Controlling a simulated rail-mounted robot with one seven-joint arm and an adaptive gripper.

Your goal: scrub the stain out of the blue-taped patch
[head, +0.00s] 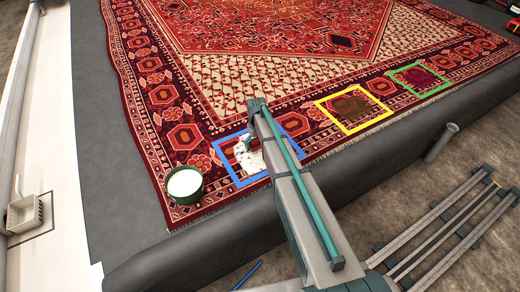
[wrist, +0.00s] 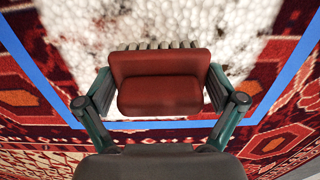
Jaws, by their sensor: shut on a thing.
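The blue-taped patch (head: 224,166) lies on the red rug's near border. White foam (head: 248,164) covers its left part, and my arm hides some of the patch. My gripper (wrist: 160,86) is shut on a red-brown scrub brush (wrist: 160,82), one finger at each end of its block. Pale bristles show along the block's far edge. In the wrist view the brush is over the foam, inside the blue tape (wrist: 285,82); whether the bristles touch cannot be told. Any stain under the foam is hidden.
A dark green bucket (head: 186,198) with white contents stands on the rug left of the patch. Yellow-taped (head: 340,128) and green-taped (head: 418,96) patches lie to the right, the yellow one darkly stained. A white holder (head: 24,214) is at far left. Rails (head: 440,225) run at lower right.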

